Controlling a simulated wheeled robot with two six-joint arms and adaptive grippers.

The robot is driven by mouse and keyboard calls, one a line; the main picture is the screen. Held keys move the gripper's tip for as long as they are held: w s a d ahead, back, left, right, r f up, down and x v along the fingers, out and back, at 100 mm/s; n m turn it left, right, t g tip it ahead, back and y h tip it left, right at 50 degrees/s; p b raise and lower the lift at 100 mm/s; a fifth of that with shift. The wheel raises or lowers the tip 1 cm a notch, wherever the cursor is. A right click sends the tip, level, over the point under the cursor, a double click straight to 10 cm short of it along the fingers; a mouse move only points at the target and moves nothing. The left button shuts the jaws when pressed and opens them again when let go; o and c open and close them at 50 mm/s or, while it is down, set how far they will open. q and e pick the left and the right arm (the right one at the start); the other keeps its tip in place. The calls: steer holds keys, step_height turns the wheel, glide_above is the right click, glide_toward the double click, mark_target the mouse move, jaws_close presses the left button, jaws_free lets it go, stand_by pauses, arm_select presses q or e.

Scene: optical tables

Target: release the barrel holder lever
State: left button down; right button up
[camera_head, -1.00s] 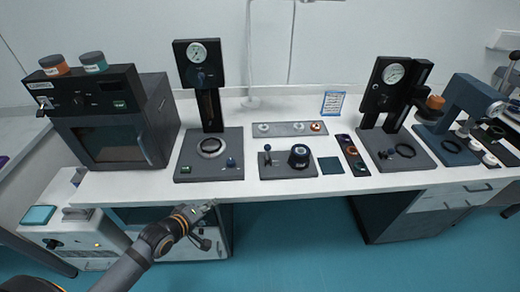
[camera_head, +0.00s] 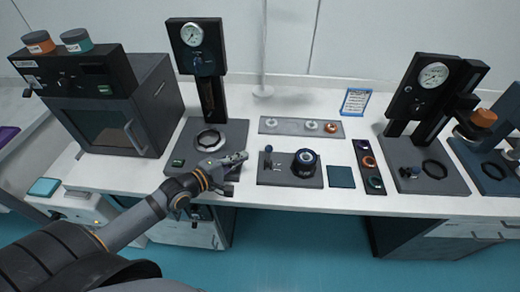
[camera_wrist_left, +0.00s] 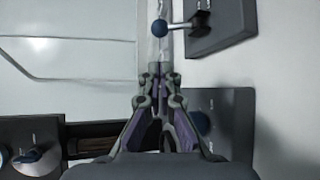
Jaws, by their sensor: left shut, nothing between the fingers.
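The barrel holder is a dark plate (camera_head: 290,178) on the white table, with a round black-and-blue holder (camera_head: 305,160) on its right. The lever (camera_head: 268,151) stands on the plate's left side. In the left wrist view, the lever's blue ball knob (camera_wrist_left: 159,27) and metal arm (camera_wrist_left: 186,25) show at the top, ahead of my fingertips. My left gripper (camera_head: 243,157) is shut and empty, just left of the plate and apart from the lever. It also shows from behind in the left wrist view (camera_wrist_left: 166,70). My right gripper is not in view.
A press with a gauge (camera_head: 192,34) stands on its base (camera_head: 233,132) behind and left of my gripper. An oven-like box (camera_head: 110,120) is further left. A grey strip with rings (camera_head: 290,124) lies behind the holder. A dark square pad (camera_head: 341,177) lies right.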

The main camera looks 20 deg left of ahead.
mark_target(269, 154)
arm_select(q)
steer(key=b+x, duration=0.4)
steer(key=x, duration=0.1)
steer(key=shift+w+f, duration=0.1)
steer(key=shift+f, duration=0.15)
steer(key=x, duration=0.3)
steer(key=shift+d+r, duration=0.1)
steer(key=shift+r, duration=0.05)
steer(key=shift+w+d+b, duration=0.15)
steer(key=shift+w+b, duration=0.1)
steer(key=shift+b, duration=0.05)
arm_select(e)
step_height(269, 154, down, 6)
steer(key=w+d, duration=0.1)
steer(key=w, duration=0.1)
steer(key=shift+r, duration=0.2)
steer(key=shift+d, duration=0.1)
